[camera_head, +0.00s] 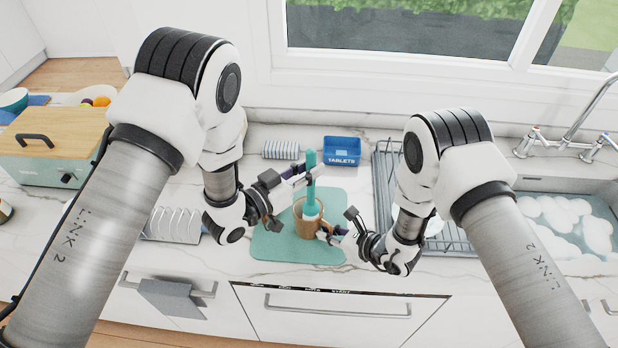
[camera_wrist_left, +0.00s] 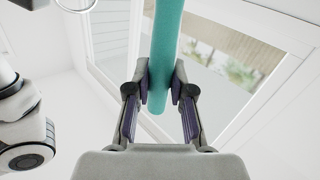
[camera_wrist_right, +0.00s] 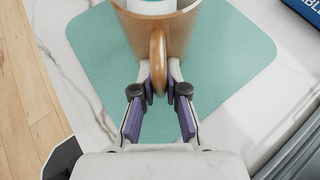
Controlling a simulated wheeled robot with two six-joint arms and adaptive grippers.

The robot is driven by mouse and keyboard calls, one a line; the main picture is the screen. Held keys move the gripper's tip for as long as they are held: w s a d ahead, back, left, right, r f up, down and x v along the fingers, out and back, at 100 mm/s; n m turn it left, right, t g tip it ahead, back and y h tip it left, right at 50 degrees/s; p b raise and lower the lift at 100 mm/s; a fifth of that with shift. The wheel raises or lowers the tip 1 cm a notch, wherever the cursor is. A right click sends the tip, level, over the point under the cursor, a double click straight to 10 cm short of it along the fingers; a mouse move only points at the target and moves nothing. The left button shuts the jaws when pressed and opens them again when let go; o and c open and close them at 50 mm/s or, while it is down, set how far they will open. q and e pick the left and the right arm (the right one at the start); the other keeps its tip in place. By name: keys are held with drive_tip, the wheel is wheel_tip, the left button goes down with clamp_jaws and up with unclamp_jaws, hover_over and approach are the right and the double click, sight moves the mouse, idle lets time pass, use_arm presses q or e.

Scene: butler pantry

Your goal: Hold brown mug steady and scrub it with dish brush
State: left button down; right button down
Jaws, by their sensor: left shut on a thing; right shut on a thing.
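The brown mug (camera_head: 309,226) stands upright on a teal mat (camera_head: 270,243) on the counter. My right gripper (camera_head: 331,233) is shut on the mug's handle, which shows between its fingers in the right wrist view (camera_wrist_right: 158,62). The teal dish brush (camera_head: 311,190) is upright with its lower end inside the mug. My left gripper (camera_head: 305,172) is shut on the brush handle above the mug. The handle also shows between the fingers in the left wrist view (camera_wrist_left: 165,50). The brush's white head shows partly in the mug's mouth; its lower part is hidden.
A blue tablets box (camera_head: 342,150) and a striped sponge-like block (camera_head: 280,150) lie behind the mat. A dish rack (camera_head: 385,165) stands right of it, then a sink (camera_head: 535,187) with foamy water. A plate rack (camera_head: 172,238) and a green bread box (camera_head: 45,168) are left.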

sight(309, 155)
use_arm(q)
wheel_tip(309, 155, up, 7)
drive_tip(key=shift+r, duration=0.15)
idle(0.4)
use_arm(e)
drive_tip(key=c, duration=1.1)
unclamp_jaws()
drive_tip(key=shift+c, duration=0.2)
drive_tip(key=v, duration=1.2)
drive_tip(key=shift+s, duration=0.1)
